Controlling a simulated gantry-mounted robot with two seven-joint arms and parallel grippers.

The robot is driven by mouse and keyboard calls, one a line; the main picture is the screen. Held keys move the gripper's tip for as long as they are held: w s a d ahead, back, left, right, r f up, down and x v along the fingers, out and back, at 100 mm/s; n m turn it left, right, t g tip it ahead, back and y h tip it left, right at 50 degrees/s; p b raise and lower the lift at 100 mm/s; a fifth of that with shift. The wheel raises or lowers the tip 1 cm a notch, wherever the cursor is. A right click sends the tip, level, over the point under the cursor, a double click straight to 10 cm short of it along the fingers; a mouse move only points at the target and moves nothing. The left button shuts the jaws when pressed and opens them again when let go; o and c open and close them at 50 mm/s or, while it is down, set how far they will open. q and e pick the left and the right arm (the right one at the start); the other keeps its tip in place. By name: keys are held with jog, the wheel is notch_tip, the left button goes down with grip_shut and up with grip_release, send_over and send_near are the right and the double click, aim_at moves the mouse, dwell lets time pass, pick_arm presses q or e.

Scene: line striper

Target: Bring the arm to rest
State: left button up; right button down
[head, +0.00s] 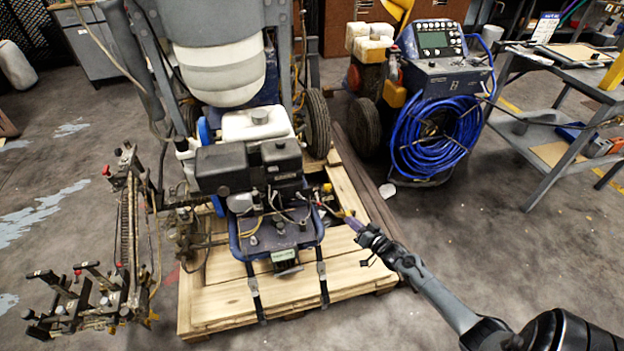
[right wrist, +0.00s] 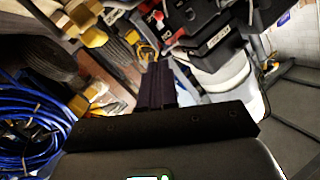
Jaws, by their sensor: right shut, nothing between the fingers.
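My right arm comes in from the lower right of the head view. Its gripper (head: 352,222) is shut and empty, close to the right side of the line striper's engine (head: 250,165). In the right wrist view the dark fingers (right wrist: 156,85) are together with nothing between them. I cannot tell whether the fingertips touch the machine. My left arm and gripper are not in view.
The line striper stands on a wooden pallet (head: 225,305). A wheeled machine with a coiled blue hose (head: 435,135) stands behind at the right. A grey cart (head: 575,75) is at the far right. The floor (head: 500,240) at the right is clear.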

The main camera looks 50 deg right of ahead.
jog(key=s+a+r+n+g+y+p, duration=0.1)
jog(key=s+a+r+g+p, duration=0.1)
jog(key=a+r+p, duration=0.65)
jog(key=s+a+r+n+g+y+p, duration=0.1)
jog(key=s+a+r+n+y+p, duration=0.3)
jog(key=a, duration=0.8)
jog(key=s+a+r+m+g+h+p, duration=0.1)
jog(key=a+r+g+p, duration=0.1)
jog(key=a+r+p, duration=0.65)
jog(key=s+a+r+n+g+b, duration=0.2)
jog(key=s+a+r+n+g, duration=0.15)
jog(key=s+a+r, duration=0.45)
jog(key=s+r+n+g, duration=0.1)
jog(key=s+n+g, duration=0.1)
jog(key=s+g, duration=0.25)
notch_tip(320, 180, up, 38)
jog(key=p, duration=3.8)
jog(key=shift+s+d+h, duration=0.15)
jog(key=shift+d+h, duration=0.15)
jog(key=shift+d, duration=0.15)
